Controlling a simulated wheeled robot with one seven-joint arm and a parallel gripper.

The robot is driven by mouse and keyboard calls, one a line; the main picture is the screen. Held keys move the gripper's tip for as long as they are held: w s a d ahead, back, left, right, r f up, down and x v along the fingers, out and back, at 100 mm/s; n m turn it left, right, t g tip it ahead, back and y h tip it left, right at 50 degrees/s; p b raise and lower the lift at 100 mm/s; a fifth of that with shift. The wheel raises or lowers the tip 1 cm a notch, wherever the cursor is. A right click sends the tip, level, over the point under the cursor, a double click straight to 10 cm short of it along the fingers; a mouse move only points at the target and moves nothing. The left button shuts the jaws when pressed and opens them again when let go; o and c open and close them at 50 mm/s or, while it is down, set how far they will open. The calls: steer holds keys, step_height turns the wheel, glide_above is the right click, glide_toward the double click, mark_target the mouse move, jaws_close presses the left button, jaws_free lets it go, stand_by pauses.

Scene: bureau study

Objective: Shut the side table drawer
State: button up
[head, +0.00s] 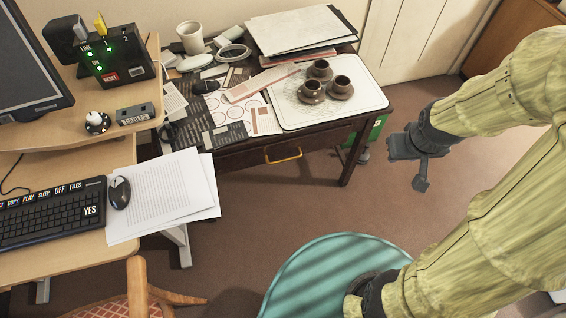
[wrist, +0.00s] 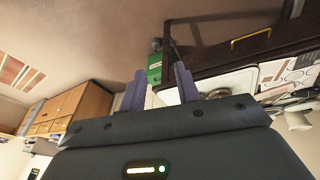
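The dark wooden side table (head: 335,136) stands at the middle back in the head view. Its drawer front (head: 245,159) faces the room and carries a yellow handle (head: 284,155). The head view shows no clear gap above the drawer front, so I cannot tell how far out it is. In the wrist view the handle (wrist: 250,38) and the dark table front (wrist: 210,57) show at upper right, turned over. My gripper (head: 412,170) hangs in the air to the right of the table, apart from the handle. In the wrist view its two fingers (wrist: 158,78) are spread and empty.
A white tray (head: 368,99) with brown cups and several papers lie on the table top. A green bin (head: 375,132) stands behind its right leg. A teal round seat (head: 300,280) and a wooden chair (head: 140,290) stand in front. Brown floor (head: 270,205) lies open between.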

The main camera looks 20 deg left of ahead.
mark_target(283, 160)
steer(key=w+a+f+n+t+y+b, duration=0.1)
steer(key=w+a+f+n+y+b, duration=0.1)
steer(key=w+f+n+b, duration=0.35)
steer(key=w+a+f+n+t+y+b, duration=0.1)
steer(key=w+a+f+n+y+b, duration=0.15)
steer(key=f+n, duration=0.55)
steer(key=w+a+f+n+y+b, duration=0.1)
steer(key=w+f+n+b, duration=0.25)
steer(key=f, duration=0.65)
steer(key=s+a+f+n+y+b, duration=0.3)
steer(key=a+f+n+y+b, duration=0.1)
steer(key=n+y, duration=0.3)
steer(key=s+a+f+n+g+y+b, duration=0.1)
steer(key=s+a+f+n+y+b, duration=0.2)
steer(key=n+y+b, duration=0.4)
step_height(283, 160, down, 3)
steer(key=shift+s+a+r+n+b, duration=0.1)
steer(key=shift+s+a+n+b, duration=0.2)
steer(key=shift+a, duration=0.4)
steer(key=shift+w, duration=0.1)
steer(key=b+x, duration=0.3)
steer(key=x, duration=1.4)
steer(key=shift+a, duration=0.25)
